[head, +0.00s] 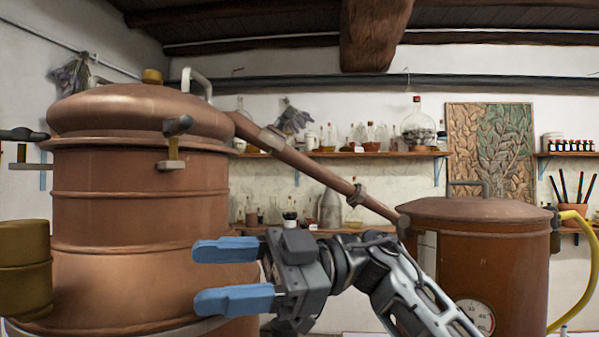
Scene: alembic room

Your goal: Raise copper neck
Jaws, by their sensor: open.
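The copper neck (318,174) is a long pipe sloping down from the large copper still (140,205) at left to the smaller copper vessel (480,245) at right. It has collars near its upper end and partway along. Its lower end meets the smaller vessel's rim. My gripper (195,276) has two blue fingers, open and pointing left. It is below the neck, in front of the large still, with nothing between its fingers. My arm hides part of the smaller vessel.
A brass container (25,270) is at the far left. A yellow hose (583,290) curves beside the smaller vessel, which carries a round gauge (477,315). Shelves (345,154) with glassware line the back wall. Clamp handles (176,126) stick out from the large still.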

